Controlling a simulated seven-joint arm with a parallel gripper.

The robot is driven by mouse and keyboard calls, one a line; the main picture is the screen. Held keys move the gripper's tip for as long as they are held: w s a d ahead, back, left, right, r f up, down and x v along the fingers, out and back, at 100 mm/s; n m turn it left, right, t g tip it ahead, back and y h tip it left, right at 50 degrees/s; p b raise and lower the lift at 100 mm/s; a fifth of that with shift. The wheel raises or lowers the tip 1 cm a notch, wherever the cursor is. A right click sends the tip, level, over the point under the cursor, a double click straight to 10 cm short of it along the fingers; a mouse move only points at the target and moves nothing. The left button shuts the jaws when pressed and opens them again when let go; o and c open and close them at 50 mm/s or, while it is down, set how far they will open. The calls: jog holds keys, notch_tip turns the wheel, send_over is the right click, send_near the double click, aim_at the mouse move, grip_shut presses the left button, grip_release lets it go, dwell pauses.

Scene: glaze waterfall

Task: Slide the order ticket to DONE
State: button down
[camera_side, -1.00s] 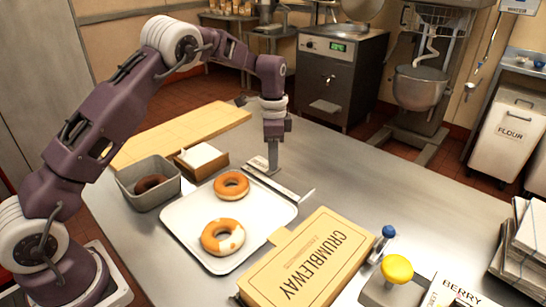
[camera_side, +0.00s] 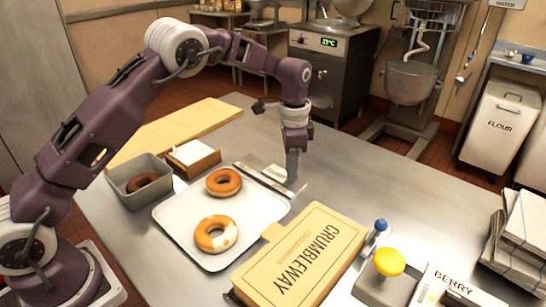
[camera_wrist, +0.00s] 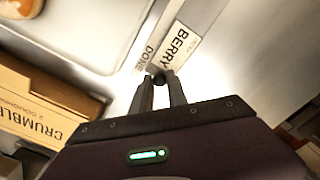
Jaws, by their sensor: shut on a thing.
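The order ticket (camera_wrist: 177,48), a pale card reading BERRY, lies beside the DONE label (camera_wrist: 147,56) in the wrist view. The label is on the metal rail (camera_side: 256,176) along the tray's far edge. My gripper (camera_wrist: 160,82) is shut on a small dark knob (camera_wrist: 160,77) at the ticket's near end. In the side view my gripper (camera_side: 292,180) points down at the right end of the rail. It hides most of the ticket there.
A white tray (camera_side: 180,224) with two doughnuts lies left of the rail. The CRUMBLEWAY box (camera_side: 300,258) is in front. A yellow button (camera_side: 389,262) and a blue-topped lever (camera_side: 380,225) stand to its right. The counter right of my gripper is clear.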

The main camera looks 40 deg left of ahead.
jog(key=shift+d, duration=1.4)
jog(key=c, duration=1.3)
grip_release()
jog(key=shift+a+r, duration=0.1)
notch_tip(320, 180, up, 7)
